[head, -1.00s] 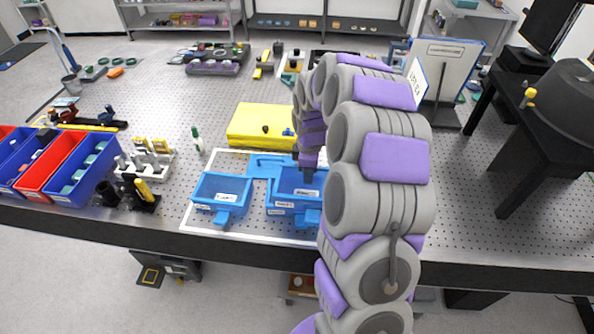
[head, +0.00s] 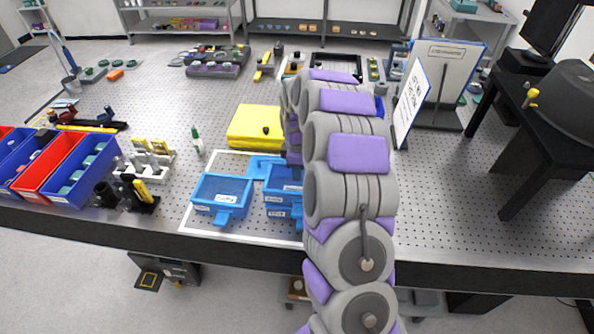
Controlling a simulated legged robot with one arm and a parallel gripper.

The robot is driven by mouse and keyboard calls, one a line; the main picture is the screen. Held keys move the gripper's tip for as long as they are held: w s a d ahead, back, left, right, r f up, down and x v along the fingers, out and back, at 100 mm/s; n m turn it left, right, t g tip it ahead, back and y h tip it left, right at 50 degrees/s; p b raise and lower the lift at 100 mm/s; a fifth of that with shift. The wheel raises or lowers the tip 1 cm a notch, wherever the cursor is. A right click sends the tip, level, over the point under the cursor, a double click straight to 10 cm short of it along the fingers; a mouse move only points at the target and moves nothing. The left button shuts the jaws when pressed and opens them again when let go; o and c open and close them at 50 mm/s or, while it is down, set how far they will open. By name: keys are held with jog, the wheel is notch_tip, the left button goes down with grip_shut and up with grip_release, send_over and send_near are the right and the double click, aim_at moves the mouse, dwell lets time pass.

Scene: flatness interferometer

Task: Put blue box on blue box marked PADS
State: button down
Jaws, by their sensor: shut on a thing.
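Two open blue boxes stand on a white-framed area at the table's front. The left blue box (head: 222,188) shows whole, with a front tab and small labels. The right blue box (head: 279,188) is partly covered by my arm. A flat blue piece (head: 262,165) lies behind and between them. The labels are too small to read, so I cannot tell which box is marked PADS. My arm comes down beside the right box; my gripper's fingers are hidden behind my own arm links. A bit of blue (head: 380,106) shows behind my arm on the right; I cannot tell what it is.
A yellow case (head: 254,128) lies just behind the boxes. A small green-capped bottle (head: 196,138) stands to their left. Red and blue bins (head: 88,168) line the left. A sign panel (head: 411,104) stands right of my arm. The perforated table is clear at right front.

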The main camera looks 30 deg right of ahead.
jog(key=c, duration=1.1)
grip_release()
notch_tip(320, 180, up, 12)
jog(key=shift+r+p, duration=0.1)
jog(key=shift+p, duration=0.95)
jog(key=s+a+r+m, duration=0.2)
jog(key=s+a+r, duration=0.4)
jog(key=s+a, duration=0.25)
jog(key=s+a+m, duration=0.2)
jog(key=s+m, duration=0.1)
jog(key=s, duration=0.7)
jog(key=s+a+m+g, duration=0.1)
jog(key=s+a+m, duration=0.2)
jog(key=s, duration=0.8)
jog(key=s+a+m, duration=0.3)
jog(key=s, duration=0.7)
jog(key=shift+s+f+g, duration=0.15)
jog(key=shift+s+g, duration=0.05)
jog(key=shift+g, duration=0.2)
